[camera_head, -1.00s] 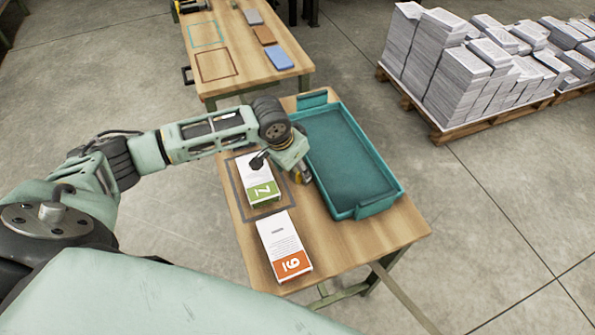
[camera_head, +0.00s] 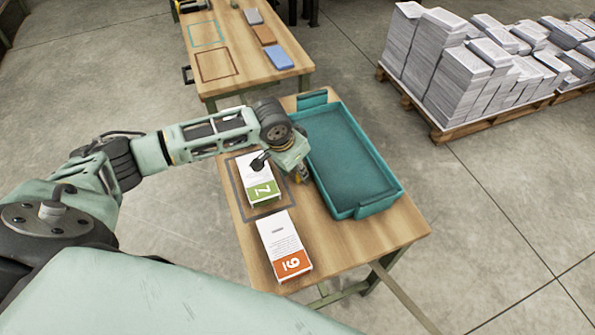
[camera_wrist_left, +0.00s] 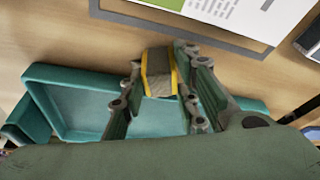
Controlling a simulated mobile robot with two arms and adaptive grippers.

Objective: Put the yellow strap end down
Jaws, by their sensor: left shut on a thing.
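My left gripper (camera_head: 299,176) is over the wooden table, between the green-banded card stack and the teal tray. In the left wrist view its fingers (camera_wrist_left: 158,98) are shut on the strap end (camera_wrist_left: 159,84), a short grey-brown piece with yellow edges. Only a little yellow shows under the gripper in the head view. I cannot tell whether the strap end touches the table. The stack marked 7 (camera_head: 261,190) lies inside a dark outlined square just left of the gripper. My right gripper is not in view.
The empty teal tray (camera_head: 396,188) stands right beside the gripper. A stack with an orange band (camera_head: 285,247) lies nearer on the table (camera_head: 376,234). A second table (camera_head: 229,33) with coloured blocks is behind. Paper piles stand on a pallet (camera_head: 443,133) at the right.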

